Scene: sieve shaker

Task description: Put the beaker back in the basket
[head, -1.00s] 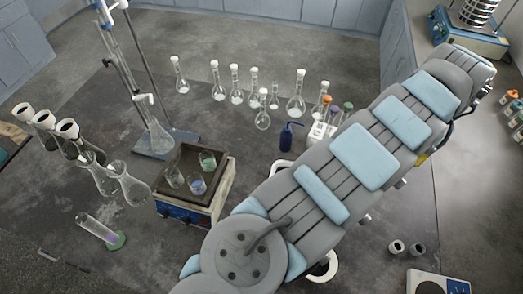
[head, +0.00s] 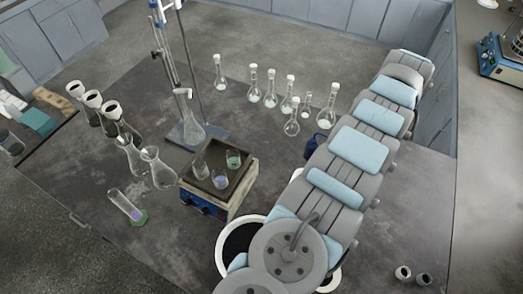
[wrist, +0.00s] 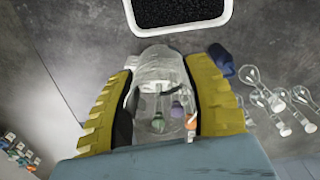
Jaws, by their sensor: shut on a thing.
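My gripper (wrist: 160,88) shows in the wrist view, its two yellow ribbed fingers closed on the sides of a clear glass beaker (wrist: 158,58). Small green and purple shapes and an orange one show through or behind the glass. A white-rimmed container with a dark, grainy inside, which may be the basket (wrist: 223,18), lies beyond the beaker at the top edge, cut off by the frame. In the head view a white-rimmed container with a dark inside, likely the same basket (head: 222,247), is partly hidden by my arm. My gripper and the held beaker are hidden there.
A hotplate (head: 206,203) with a tray of small beakers stands left of my arm. Several round flasks (head: 270,97) stand behind; a blue bottle (head: 311,146) is beside my arm.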

